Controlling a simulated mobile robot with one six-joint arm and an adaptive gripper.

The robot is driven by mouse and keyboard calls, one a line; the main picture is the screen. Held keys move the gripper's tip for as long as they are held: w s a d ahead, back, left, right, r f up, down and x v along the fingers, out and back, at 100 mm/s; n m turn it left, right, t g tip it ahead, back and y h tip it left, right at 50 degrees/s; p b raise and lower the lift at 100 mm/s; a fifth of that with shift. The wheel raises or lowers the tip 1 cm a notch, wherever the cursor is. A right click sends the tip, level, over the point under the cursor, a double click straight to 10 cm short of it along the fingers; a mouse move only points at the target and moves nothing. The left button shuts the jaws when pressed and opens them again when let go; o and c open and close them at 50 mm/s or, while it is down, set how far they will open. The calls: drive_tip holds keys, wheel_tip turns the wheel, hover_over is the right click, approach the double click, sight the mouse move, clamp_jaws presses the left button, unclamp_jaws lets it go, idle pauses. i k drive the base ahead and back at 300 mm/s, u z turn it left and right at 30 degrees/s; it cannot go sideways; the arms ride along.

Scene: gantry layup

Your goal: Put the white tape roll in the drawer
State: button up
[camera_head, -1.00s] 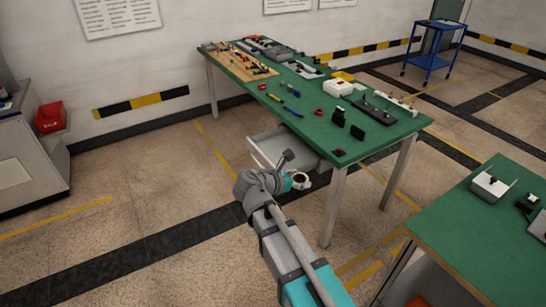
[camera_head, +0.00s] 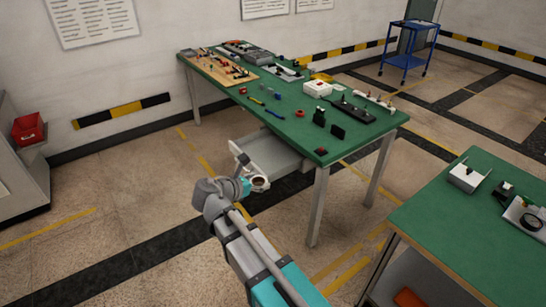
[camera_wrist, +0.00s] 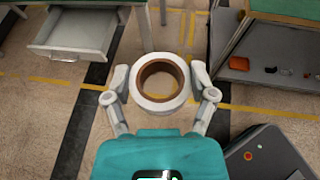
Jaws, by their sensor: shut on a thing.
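The white tape roll (camera_wrist: 162,104) with a brown core is held between the two fingers of my gripper (camera_wrist: 161,88) in the wrist view. In the head view the roll (camera_head: 260,184) shows at the end of my gripper (camera_head: 251,186), in front of the drawer and above the floor. The grey drawer (camera_head: 275,155) is pulled open under the green workbench (camera_head: 290,110). In the wrist view the open drawer (camera_wrist: 72,34) is at the upper left, apart from the roll, and its visible inside looks empty.
The workbench top carries a white box (camera_head: 318,88), tools and fixtures. Its front leg (camera_head: 318,205) stands right of the drawer. A second green table (camera_head: 470,220) is at the right. Open floor lies left of the drawer. A blue cart (camera_head: 410,50) stands far back.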

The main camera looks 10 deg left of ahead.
sight(265, 157)
drive_tip(key=u, duration=0.1)
drive_tip(key=i, duration=1)
drive_tip(key=z, duration=0.1)
